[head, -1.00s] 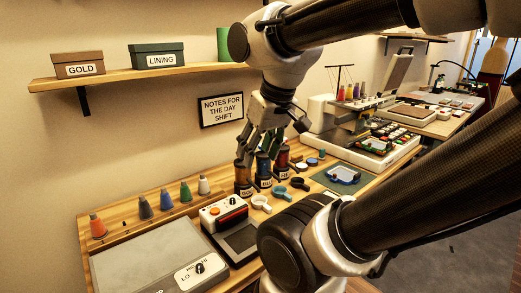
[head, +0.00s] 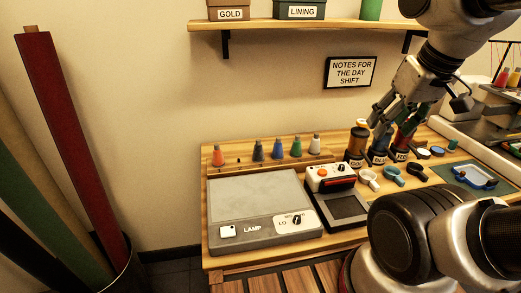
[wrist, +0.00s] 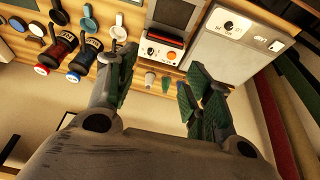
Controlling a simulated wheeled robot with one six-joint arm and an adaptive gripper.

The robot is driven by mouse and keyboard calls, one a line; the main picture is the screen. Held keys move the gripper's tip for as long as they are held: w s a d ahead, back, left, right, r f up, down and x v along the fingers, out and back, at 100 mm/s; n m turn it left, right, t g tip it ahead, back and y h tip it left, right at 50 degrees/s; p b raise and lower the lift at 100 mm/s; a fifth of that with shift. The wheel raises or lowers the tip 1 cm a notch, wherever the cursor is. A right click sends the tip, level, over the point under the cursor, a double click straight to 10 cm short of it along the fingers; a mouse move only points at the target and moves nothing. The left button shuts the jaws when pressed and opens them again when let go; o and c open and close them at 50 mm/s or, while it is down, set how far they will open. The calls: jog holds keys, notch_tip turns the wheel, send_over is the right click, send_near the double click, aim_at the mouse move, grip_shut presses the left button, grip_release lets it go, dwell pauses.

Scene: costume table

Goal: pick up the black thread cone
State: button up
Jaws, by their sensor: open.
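Several thread cones stand in a row at the back left of the table in the head view. The darkest (head: 258,151) is second from the left, between an orange cone (head: 218,155) and a blue cone (head: 277,150); it looks dark slate to black. A green cone (head: 297,147) and a white cone (head: 315,145) stand to its right. My gripper (head: 384,118) is open and empty, right of the row, over the labelled jars. In the wrist view my fingers (wrist: 157,80) are spread; the white and green cones show between them, and the dark cone cannot be made out.
A lamp box (head: 250,200) and a small device with an orange knob (head: 327,175) lie in front of the cones. Labelled jars (head: 357,147) stand to their right. A shelf (head: 300,25) with boxes hangs above. Fabric rolls (head: 65,130) stand at the left.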

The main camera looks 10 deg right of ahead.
dwell(0.5)
jog(key=m+g+y, duration=0.3)
jog(key=m+y, duration=0.1)
jog(key=m, duration=1.7)
send_near(258, 145)
notch_tip(258, 145, down, 2)
jog(key=w, duration=0.1)
jog(key=x, duration=0.8)
jog(key=shift+a, duration=0.2)
jog(key=c, duration=1)
